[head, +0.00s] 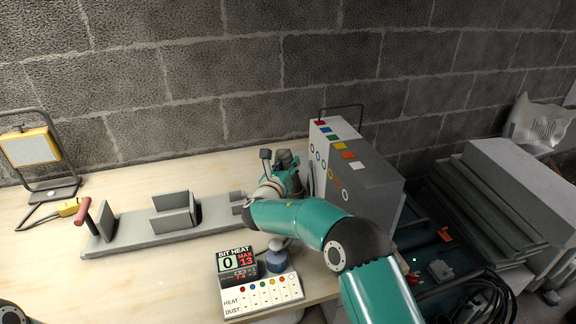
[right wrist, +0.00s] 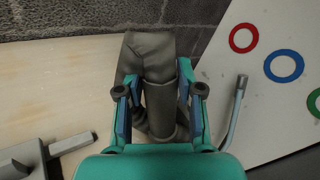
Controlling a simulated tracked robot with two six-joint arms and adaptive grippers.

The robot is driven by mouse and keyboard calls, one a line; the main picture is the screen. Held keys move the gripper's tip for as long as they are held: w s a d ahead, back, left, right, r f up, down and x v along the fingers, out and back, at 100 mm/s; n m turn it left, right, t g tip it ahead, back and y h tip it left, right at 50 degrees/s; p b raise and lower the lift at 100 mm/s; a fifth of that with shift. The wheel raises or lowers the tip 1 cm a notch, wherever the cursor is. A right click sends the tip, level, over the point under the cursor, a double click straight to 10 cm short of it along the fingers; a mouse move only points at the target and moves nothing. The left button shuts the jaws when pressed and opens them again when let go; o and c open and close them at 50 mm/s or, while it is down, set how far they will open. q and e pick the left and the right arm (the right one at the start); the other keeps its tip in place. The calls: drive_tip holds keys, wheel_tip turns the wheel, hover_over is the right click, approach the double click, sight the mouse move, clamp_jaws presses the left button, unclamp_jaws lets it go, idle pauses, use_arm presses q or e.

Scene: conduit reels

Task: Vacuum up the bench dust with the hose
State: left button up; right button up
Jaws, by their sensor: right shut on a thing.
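My right gripper (head: 280,178) is over the bench (head: 190,165), beside the tall grey case. In the right wrist view my right gripper (right wrist: 160,100) is shut on a thick grey tubular piece, which looks like the hose end (right wrist: 160,105). The piece stands between the two fingers, with a wider bent part at its top. In the head view the hose end (head: 285,158) shows only in part behind the gripper. I cannot make out dust on the pale bench top. My left gripper is out of view.
A grey vise-like rail (head: 165,238) with a red handle lies along the bench. A work lamp (head: 30,147) stands at left. The grey case (head: 365,175) with coloured marks is close at right. A bit heat display (head: 238,262) and dust card (head: 262,297) are in front.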

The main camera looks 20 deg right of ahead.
drive_tip(key=shift+a, duration=0.15)
drive_tip(key=shift+s+a+r, duration=0.1)
drive_tip(key=shift+a+r, duration=0.05)
drive_tip(key=shift+a, duration=2.4)
wheel_tip(320, 180, up, 6)
drive_tip(key=p, duration=0.3)
drive_tip(key=shift+p, duration=0.4)
drive_tip(key=shift+m, duration=0.3)
